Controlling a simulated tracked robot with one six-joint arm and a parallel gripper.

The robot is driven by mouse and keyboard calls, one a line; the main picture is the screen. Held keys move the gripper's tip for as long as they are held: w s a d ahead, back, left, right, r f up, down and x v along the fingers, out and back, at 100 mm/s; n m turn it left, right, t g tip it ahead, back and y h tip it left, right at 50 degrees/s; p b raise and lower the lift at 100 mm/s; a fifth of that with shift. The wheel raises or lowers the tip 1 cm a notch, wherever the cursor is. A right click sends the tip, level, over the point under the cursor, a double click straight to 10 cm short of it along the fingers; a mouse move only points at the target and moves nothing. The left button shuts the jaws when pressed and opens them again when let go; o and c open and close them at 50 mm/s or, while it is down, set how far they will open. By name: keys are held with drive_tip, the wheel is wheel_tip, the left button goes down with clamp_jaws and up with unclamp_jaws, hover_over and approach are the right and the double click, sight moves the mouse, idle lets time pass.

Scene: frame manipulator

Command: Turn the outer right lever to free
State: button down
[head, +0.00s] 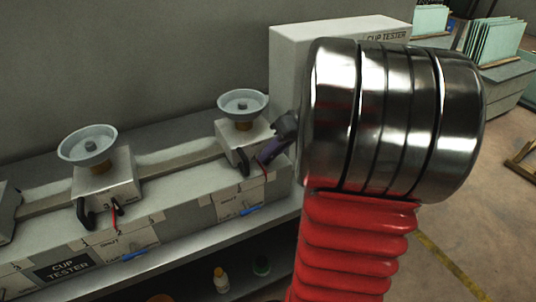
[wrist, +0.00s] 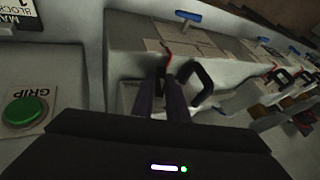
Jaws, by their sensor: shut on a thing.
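The right station of the cup tester has a light block (head: 232,148) with a grey-blue cup (head: 242,102) on top. A thin red lever (head: 263,166) stands at its front right, beside a black loop handle (head: 244,163). My gripper (head: 268,153) comes in from the right and is shut on the red lever. In the wrist view, the dark fingers of my gripper (wrist: 166,82) are around the lower part of the red lever (wrist: 169,57), whose tip shows beyond them. The black handle (wrist: 208,80) is close to the right finger. The fingers hide part of the lever.
A blue lever (head: 252,210) is on the bench front below. Another station with a cup (head: 87,146), black handle and red lever stands to the left. A white cup tester box (head: 290,55) is behind my arm. The wrist view shows a green button (wrist: 25,111) at left.

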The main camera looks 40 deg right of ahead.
drive_tip(key=y, duration=0.2)
drive_tip(key=m+t+y, duration=0.1)
drive_tip(key=t+y, duration=0.1)
drive_tip(key=y, duration=0.1)
drive_tip(key=shift+s+d+f+y, duration=0.1)
drive_tip(key=shift+d+f+y, duration=0.2)
drive_tip(key=t+y, duration=0.1)
drive_tip(key=m+t+y, duration=0.1)
drive_tip(key=shift+f+y, duration=0.2)
drive_tip(key=shift+y, duration=0.2)
drive_tip(key=shift+f+m+t+y, duration=0.15)
drive_tip(key=shift+m+t+y, duration=0.65)
drive_tip(key=shift+y, duration=0.5)
drive_tip(key=c, duration=1.7)
unclamp_jaws()
drive_tip(key=shift+c, duration=0.2)
drive_tip(key=shift+d, duration=0.1)
